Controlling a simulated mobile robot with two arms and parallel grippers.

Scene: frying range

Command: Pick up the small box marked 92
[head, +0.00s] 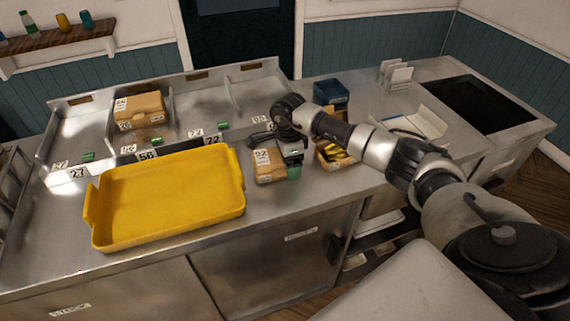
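The small brown box (266,169) with a white label, which seems to read 92, stands upright on the steel counter, just right of the yellow tray. My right gripper (277,152) reaches in from the right and is at the box, with one dark finger behind its top and the other along its right side. The gripper hides part of the box's top and right edge. I cannot tell whether the fingers press on the box or stand slightly apart from it. My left gripper is not in view.
A yellow tray (170,239) fills the counter's left front. Behind it are divided bays with number tags and a larger brown box (139,108). A blue bin (331,93) and an open carton with yellow items (335,154) stand right of the gripper.

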